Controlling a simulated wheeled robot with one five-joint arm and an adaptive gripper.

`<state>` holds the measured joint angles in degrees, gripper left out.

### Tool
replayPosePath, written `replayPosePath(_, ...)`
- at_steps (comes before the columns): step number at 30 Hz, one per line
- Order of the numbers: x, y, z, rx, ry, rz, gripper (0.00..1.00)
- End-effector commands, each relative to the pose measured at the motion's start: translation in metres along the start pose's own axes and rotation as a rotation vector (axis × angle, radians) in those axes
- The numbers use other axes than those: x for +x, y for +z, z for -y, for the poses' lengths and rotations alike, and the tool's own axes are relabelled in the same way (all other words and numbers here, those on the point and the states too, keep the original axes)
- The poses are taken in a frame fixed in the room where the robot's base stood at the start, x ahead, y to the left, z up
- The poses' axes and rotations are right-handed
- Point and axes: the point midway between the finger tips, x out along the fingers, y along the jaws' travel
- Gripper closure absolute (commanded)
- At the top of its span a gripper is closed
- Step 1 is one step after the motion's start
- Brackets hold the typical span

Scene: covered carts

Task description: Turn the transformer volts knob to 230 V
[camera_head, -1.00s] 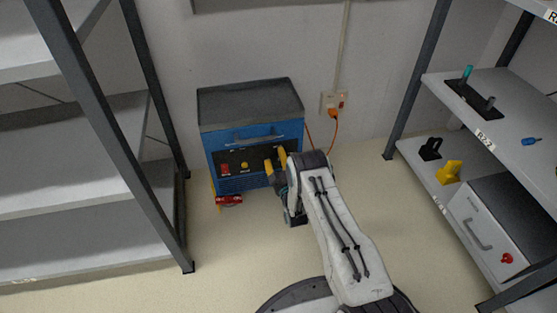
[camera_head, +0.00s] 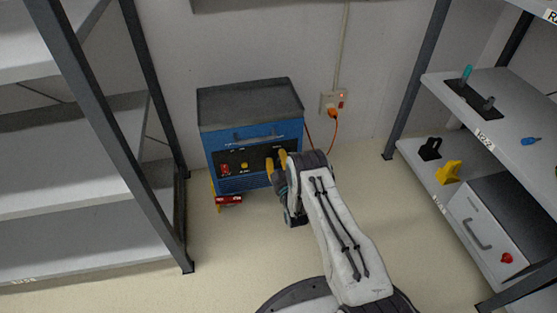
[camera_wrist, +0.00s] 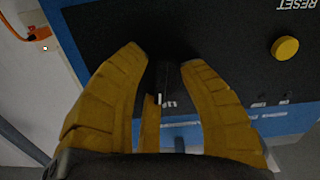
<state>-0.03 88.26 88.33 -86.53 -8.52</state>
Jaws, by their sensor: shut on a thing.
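The transformer is a blue box (camera_head: 255,135) with a dark grey top and a black front panel. Its volts knob (camera_wrist: 168,78) is black with a short white mark; in the wrist view it sits between my fingers. In the head view my gripper (camera_head: 276,160) is at the right part of the panel and hides the knob. White scale marks show beside the fingers, partly covered; I cannot read which voltage the mark points to.
A yellow button (camera_wrist: 285,48) beside the word RESET is close to my fingers. A red control (camera_head: 225,170) is at the panel's left. An orange cable runs to a wall socket (camera_head: 334,102). Shelving racks stand left (camera_head: 95,135) and right (camera_head: 480,140), with open floor between.

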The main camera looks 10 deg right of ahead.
Motion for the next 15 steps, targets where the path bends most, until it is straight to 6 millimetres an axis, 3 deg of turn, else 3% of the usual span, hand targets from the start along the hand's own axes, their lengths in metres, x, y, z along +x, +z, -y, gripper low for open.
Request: replayPosePath(15,0.0012,-0.0019,0.0005,0.482,-0.002,-0.004,0.94)
